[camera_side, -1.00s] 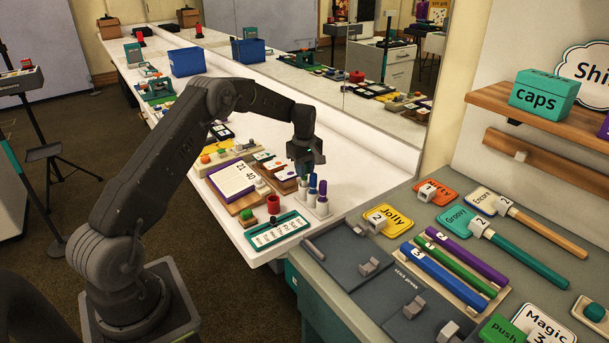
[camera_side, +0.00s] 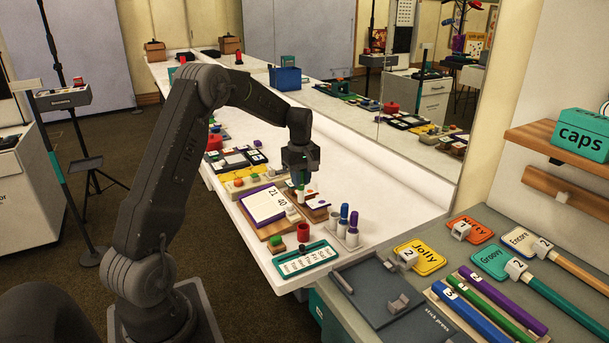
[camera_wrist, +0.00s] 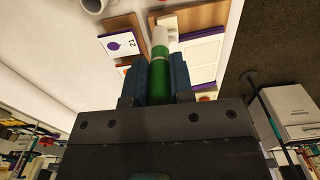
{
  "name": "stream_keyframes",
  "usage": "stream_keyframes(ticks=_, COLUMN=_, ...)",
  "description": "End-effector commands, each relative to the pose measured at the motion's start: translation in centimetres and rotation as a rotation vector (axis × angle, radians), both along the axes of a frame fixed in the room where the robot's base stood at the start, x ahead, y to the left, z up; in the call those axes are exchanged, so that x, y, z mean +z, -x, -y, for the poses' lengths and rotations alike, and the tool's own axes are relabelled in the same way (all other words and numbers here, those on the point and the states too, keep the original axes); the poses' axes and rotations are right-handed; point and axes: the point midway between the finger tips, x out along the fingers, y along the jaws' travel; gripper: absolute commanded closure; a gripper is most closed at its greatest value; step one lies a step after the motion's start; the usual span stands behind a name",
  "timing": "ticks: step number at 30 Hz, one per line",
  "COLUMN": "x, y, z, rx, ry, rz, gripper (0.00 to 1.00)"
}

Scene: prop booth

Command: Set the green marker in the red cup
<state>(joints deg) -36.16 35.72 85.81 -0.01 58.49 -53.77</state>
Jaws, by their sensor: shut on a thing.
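My gripper (camera_side: 300,172) is shut on the green marker (camera_wrist: 160,78), which lies between the two blue-grey fingers in the wrist view, its white end pointing away from the palm. In the side view the green marker (camera_side: 300,192) hangs roughly upright below the fingers, over the small card trays. The red cup (camera_side: 303,232) stands on the white counter, below the gripper and nearer the counter's front edge. The marker is above the cup and apart from it. The inside of the cup is too small to make out.
A pale marker holder (camera_side: 350,240) with a blue and a purple marker stands right of the cup. A teal strip (camera_side: 305,259) lies in front of the cup.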

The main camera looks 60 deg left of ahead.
Motion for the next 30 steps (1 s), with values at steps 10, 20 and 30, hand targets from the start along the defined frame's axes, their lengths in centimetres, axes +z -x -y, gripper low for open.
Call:
stream_keyframes(ticks=10, x=-1.3, y=1.0, z=3.3, rx=0.001, ry=0.0, rz=0.0, gripper=1.0)
stream_keyframes(ticks=20, x=-4.3, y=1.0, z=3.3, rx=0.001, ry=0.001, rz=-0.001, gripper=1.0)
stream_keyframes(ticks=30, x=-7.4, y=1.0, z=3.3, rx=0.001, ry=0.001, rz=-0.001, gripper=1.0)
